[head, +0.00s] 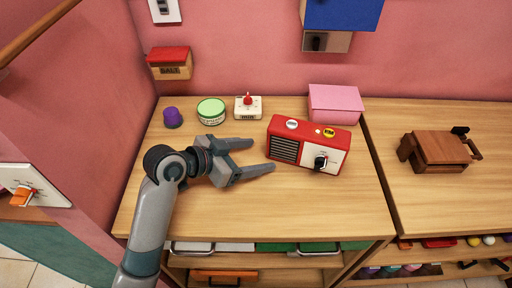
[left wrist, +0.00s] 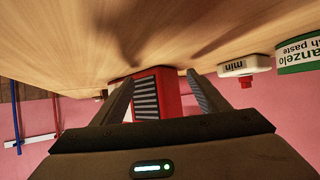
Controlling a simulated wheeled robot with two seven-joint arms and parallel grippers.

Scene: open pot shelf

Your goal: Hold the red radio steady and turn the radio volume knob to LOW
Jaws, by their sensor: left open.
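The red radio (head: 309,144) stands on the wooden counter, with a dark slatted grille on its left and a pale panel on its right. The black volume knob (head: 320,162) sits on that panel; its setting is too small to read. My left gripper (head: 262,156) is open and empty, just left of the radio, its fingers pointing toward the radio's grille end. In the left wrist view the radio (left wrist: 168,92) shows upside down between the two open fingers (left wrist: 158,92), apart from them as far as I can tell. My right gripper is not in view.
Behind the radio are a pink box (head: 335,105), a white timer with a red knob (head: 248,106), a green-lidded tin (head: 211,111) and a purple item (head: 173,117). A brown wooden object (head: 437,152) stands on the right counter. The counter front is clear.

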